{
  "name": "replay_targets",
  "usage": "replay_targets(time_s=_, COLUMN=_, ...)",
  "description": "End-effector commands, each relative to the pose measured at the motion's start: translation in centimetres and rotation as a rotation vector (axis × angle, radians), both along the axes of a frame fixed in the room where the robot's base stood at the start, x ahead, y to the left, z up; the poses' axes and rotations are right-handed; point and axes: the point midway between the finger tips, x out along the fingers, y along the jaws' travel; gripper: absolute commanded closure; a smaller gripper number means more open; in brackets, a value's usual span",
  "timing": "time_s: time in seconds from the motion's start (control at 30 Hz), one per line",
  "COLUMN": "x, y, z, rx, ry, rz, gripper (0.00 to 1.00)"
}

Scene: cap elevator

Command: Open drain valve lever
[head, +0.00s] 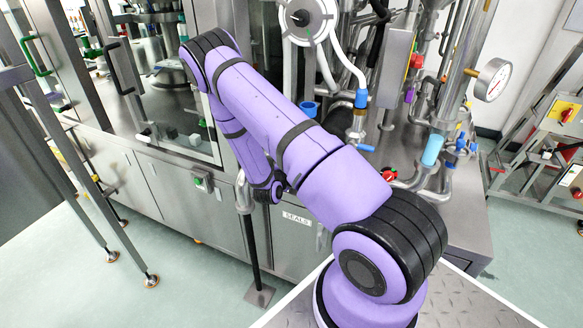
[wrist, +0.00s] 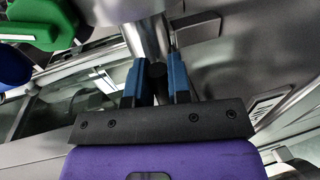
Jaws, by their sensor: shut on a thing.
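My gripper (wrist: 157,66) shows in the wrist view with its two blue fingers on either side of a dark, rounded piece (wrist: 157,77). A shiny metal pipe (wrist: 146,38) rises just beyond the fingertips. In the head view my purple arm reaches down to the cabinet front, and the gripper and the lever are hidden behind it. A metal pipe (head: 243,192) shows just left of my wrist there.
A green part (wrist: 42,26) and a blue rounded part (wrist: 13,66) are close at the wrist view's upper left. In the head view, a dark post (head: 251,245) stands below my wrist. A cabinet labelled SEALS (head: 297,240) and a red-handled valve (head: 389,174) are to the right.

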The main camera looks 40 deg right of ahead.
Motion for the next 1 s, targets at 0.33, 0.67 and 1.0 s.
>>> replay_targets(time_s=0.33, x=0.0, y=0.1, z=-0.2, rx=0.005, ry=0.000, rz=0.001, gripper=1.00)
replay_targets(time_s=0.67, x=0.0, y=0.1, z=-0.1, rx=0.003, ry=-0.001, rz=0.001, gripper=0.57)
replay_targets(time_s=1.0, x=-1.1, y=2.8, z=0.5, rx=0.004, ry=0.000, rz=0.003, gripper=0.57)
